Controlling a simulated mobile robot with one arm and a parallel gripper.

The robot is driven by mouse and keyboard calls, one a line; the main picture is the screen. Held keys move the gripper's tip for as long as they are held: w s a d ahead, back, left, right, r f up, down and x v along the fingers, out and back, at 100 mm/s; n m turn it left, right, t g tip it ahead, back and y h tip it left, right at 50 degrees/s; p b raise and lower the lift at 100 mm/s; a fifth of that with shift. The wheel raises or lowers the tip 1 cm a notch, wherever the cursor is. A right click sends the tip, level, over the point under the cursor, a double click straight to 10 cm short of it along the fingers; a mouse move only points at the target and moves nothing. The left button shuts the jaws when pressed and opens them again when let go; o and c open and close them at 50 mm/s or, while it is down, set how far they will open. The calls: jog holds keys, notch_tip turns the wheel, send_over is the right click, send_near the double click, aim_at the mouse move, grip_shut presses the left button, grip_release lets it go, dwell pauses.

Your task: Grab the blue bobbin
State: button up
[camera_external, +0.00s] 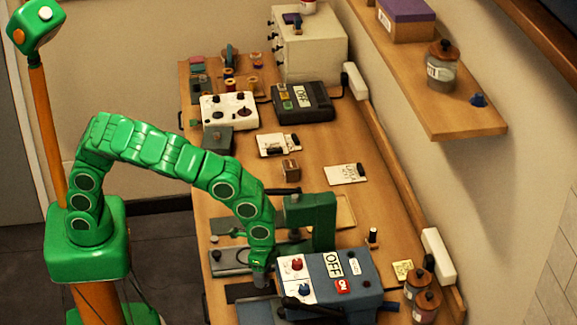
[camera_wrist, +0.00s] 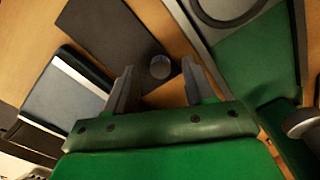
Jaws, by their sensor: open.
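My gripper (camera_external: 262,277) is low over the front of the table, left of the blue switch box. In the wrist view my gripper (camera_wrist: 157,84) is open, with its two grey fingers apart. A small round grey disc (camera_wrist: 161,67) shows just beyond and between the fingertips, over a dark flat surface; I cannot tell its true colour or whether it is a bobbin. A small blue piece (camera_external: 478,100), possibly the blue bobbin, sits on the wall shelf near its front end, far from my gripper. Nothing is visibly held.
The blue switch box (camera_external: 345,275) with OFF and ON labels stands right of my gripper. A green machine (camera_external: 312,220) stands behind it. Brown-lidded jars (camera_external: 426,305) are at the front right. A dark flat piece (camera_wrist: 105,40) and a green plate (camera_wrist: 255,65) flank the fingers.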

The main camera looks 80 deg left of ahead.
jog(key=shift+f, duration=0.7)
grip_shut()
jog(key=shift+r, duration=0.1)
